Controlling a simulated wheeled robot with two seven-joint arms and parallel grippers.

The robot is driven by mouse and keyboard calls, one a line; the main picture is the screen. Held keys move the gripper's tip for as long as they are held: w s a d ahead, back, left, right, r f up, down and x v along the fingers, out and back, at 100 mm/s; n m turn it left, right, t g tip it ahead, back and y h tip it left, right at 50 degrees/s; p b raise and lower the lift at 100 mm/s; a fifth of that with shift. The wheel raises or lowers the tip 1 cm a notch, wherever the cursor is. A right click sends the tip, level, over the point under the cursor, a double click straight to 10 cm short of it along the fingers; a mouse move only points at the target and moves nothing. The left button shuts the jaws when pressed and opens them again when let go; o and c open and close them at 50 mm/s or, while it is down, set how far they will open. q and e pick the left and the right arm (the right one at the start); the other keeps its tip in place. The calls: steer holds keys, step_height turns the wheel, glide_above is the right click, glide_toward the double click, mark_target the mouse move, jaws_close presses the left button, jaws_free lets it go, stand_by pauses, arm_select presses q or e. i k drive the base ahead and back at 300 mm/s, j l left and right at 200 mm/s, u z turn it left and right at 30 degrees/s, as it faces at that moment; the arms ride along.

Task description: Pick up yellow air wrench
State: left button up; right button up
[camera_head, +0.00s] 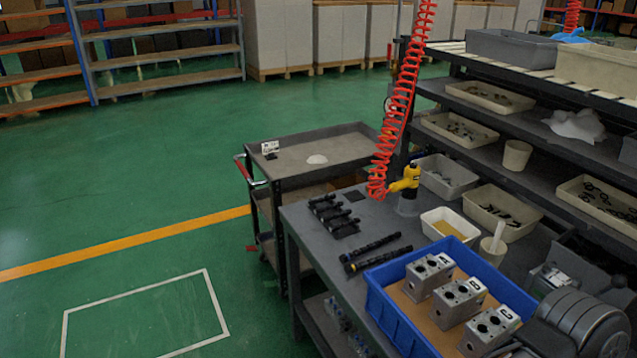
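The yellow air wrench (404,179) stands near the far edge of the grey workbench (322,245). It sits at a light grey cylindrical holder (408,204). A red coiled air hose (399,95) hangs from above and bunches beside the wrench on its left. Neither of my grippers is in view. A dark rounded part at the lower right looks like a link of my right arm, and it hides some of the bench there.
A blue bin (391,312) with several metal valve blocks (458,302) stands at the bench front. Black rods (371,251) lie left of it. White trays (450,225) and a loaded shelf rack (483,97) are at the right. A grey cart (335,147) stands behind.

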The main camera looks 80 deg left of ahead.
mark_target(409, 186)
steer(key=u, duration=2.3)
steer(key=i+j, duration=0.1)
steer(key=j, duration=0.3)
steer(key=i+j, duration=0.15)
steer(key=j, duration=0.25)
steer(key=i+j+u, duration=0.1)
steer(key=j, duration=0.3)
steer(key=i+j, duration=0.15)
steer(key=j, duration=0.25)
steer(key=i+j, duration=0.1)
steer(key=j, duration=0.3)
steer(key=i+j+u, duration=0.1)
steer(key=j, duration=0.3)
steer(key=i+j, duration=0.2)
steer(key=j, duration=0.2)
